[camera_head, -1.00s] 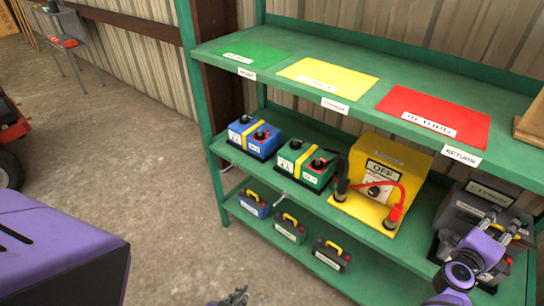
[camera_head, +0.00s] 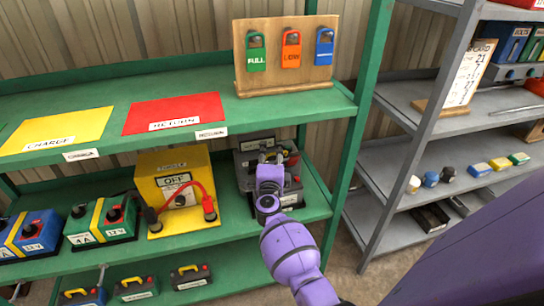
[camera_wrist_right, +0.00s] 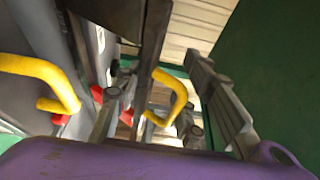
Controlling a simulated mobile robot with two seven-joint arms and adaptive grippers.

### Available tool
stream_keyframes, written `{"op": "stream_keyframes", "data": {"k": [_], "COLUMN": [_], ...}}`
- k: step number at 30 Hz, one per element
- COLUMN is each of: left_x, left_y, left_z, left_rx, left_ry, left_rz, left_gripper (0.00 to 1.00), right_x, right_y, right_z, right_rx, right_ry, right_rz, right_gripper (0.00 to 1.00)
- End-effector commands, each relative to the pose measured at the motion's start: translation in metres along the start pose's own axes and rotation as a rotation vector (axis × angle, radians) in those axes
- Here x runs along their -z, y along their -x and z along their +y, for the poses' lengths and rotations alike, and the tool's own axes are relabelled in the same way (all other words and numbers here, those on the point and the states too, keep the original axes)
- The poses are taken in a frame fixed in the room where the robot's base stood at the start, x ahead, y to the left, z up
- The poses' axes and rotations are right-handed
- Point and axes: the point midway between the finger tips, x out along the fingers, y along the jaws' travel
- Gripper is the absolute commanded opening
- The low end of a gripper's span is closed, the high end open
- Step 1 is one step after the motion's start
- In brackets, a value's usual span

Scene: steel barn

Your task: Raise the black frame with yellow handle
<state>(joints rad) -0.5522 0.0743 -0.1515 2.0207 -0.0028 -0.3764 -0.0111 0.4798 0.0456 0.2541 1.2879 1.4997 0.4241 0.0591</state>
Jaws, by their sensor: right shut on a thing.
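A dark grey device (camera_head: 247,172) with a label stands on the middle shelf, right of the yellow charger. My right gripper (camera_head: 271,160) is at its front and hides much of it. In the right wrist view a yellow handle (camera_wrist_right: 178,92) on a dark frame (camera_wrist_right: 155,40) shows between the fingers of my right gripper, which is shut on it; the exact contact is partly hidden. A second yellow handle (camera_wrist_right: 40,75) is on a grey surface at the left.
The yellow charger (camera_head: 160,175), with red and black clamps, and green (camera_head: 88,232) and blue batteries share the green shelf (camera_head: 230,240). Small batteries with yellow handles (camera_head: 190,278) stand below. The top shelf and tag board (camera_head: 290,92) are above; a grey rack (camera_head: 380,190) stands right.

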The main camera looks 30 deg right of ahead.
Motion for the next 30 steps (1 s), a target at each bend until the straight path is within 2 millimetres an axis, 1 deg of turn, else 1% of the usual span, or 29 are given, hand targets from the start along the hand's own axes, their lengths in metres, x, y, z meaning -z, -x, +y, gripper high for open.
{"op": "stream_keyframes", "data": {"k": [3, 5, 11, 12, 16, 26, 29, 30], "left_x": [0.0, 0.0, 0.0, 0.0, 0.0, 0.0, 0.0, 0.0], "left_y": [0.0, 0.0, 0.0, 0.0, 0.0, 0.0, 0.0, 0.0], "left_z": [0.0, 0.0, 0.0, 0.0, 0.0, 0.0, 0.0, 0.0], "left_rx": [0.0, 0.0, 0.0, 0.0, 0.0, 0.0, 0.0, 0.0], "left_ry": [0.0, 0.0, 0.0, 0.0, 0.0, 0.0, 0.0, 0.0], "left_rz": [0.0, 0.0, 0.0, 0.0, 0.0, 0.0, 0.0, 0.0], "left_gripper": [0.0, 0.0, 0.0, 0.0, 0.0, 0.0, 0.0, 0.0], "right_x": [-0.003, -0.003, -0.003, -0.003, -0.003, -0.004, -0.004, -0.004], "right_y": [-0.01, -0.013, -0.014, -0.014, -0.014, -0.012, -0.004, 0.002], "right_z": [-0.004, -0.005, -0.004, -0.003, -0.004, -0.004, -0.003, -0.003], "right_rx": [0.0, 0.0, -0.002, -0.002, -0.002, -0.001, -0.002, -0.003], "right_ry": [-0.002, -0.002, -0.001, -0.001, -0.001, -0.001, -0.002, -0.003], "right_rz": [0.001, 0.001, 0.002, 0.002, 0.002, 0.0, -0.001, 0.0], "right_gripper": [0.29, 0.29, 0.29, 0.42, 0.59, 0.6, 0.6, 0.6]}}
